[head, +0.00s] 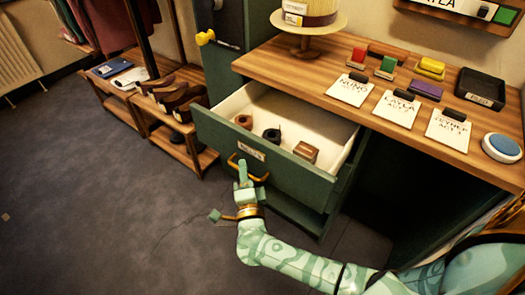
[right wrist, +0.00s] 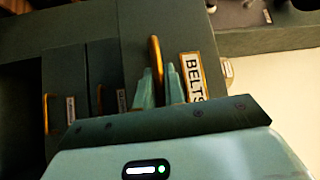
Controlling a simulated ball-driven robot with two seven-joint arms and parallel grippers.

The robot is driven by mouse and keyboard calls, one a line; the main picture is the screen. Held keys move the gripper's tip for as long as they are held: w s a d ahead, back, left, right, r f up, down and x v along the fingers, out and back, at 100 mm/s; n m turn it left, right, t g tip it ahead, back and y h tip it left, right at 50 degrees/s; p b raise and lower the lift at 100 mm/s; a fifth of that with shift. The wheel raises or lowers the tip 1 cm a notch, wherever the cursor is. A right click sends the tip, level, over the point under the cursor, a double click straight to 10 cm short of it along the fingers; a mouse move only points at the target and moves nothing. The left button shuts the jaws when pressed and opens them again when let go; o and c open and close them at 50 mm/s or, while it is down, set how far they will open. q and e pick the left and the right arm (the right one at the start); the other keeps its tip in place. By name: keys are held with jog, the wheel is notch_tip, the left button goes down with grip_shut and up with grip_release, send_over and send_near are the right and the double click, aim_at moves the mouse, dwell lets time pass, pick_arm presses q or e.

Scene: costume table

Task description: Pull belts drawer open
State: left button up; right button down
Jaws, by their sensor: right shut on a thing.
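The belts drawer (head: 290,175) is a green-fronted drawer with a pale interior, standing open under the wooden table top. Rolled belts lie inside it: a brown one (head: 243,121), a dark one (head: 272,135) and a brown boxy one (head: 305,152). Its brass handle (head: 262,178) is on the front, below a label. In the right wrist view the "BELTS" label (right wrist: 193,78) sits beside the brass handle (right wrist: 155,62). My right gripper (head: 243,170) is shut on the handle, its fingers (right wrist: 159,88) on both sides of it. My left gripper is not in view.
A low wooden shoe rack (head: 180,140) stands at left. The grey floor (head: 100,220) in front is mostly clear.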

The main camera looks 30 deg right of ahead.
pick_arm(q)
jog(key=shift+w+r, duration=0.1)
pick_arm(e)
jog(key=s+a, duration=0.3)
jog(key=a, duration=0.5)
jog(key=shift+s+a, duration=0.2)
jog(key=shift+s, duration=0.05)
jog(key=shift+f, duration=0.1)
jog(key=c, duration=1.5)
grip_release()
